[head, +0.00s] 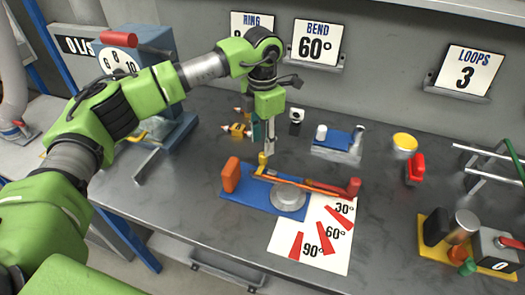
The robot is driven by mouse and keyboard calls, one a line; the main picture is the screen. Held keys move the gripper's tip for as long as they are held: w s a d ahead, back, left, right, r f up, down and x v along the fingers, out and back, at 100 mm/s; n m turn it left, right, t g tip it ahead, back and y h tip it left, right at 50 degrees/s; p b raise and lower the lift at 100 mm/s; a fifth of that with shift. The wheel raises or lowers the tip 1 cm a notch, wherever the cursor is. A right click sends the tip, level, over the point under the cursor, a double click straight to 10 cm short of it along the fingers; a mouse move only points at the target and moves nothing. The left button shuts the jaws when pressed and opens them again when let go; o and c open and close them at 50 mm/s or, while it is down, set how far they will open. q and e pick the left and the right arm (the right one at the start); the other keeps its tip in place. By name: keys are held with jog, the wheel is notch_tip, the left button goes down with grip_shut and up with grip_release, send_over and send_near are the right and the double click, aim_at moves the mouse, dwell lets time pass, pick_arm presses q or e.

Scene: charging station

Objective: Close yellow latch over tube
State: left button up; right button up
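The bending tool has a blue base (240,199), an orange block (231,173) at its left end and a round silver disc (288,198). The small yellow latch (262,161) stands up at the back left of the tool. A thin orange-copper tube (285,178) runs from near the latch toward the red handle end (353,187) at the right. My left gripper (268,156) points down just above and beside the latch. Its fingertips are small and seen edge-on, so I cannot tell their opening or whether they touch the latch. My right gripper is out of view.
A white angle sheet (283,246) lies in front of the tool. Behind are small yellow parts (238,130) and a blue fixture (338,142). A red clamp-like object (415,170) and a yellow-based device (465,262) stand right. The table between is bare.

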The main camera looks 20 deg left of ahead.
pick_arm(q)
notch_tip(320, 180, up, 6)
jog(key=shift+r, duration=0.1)
dwell(0.5)
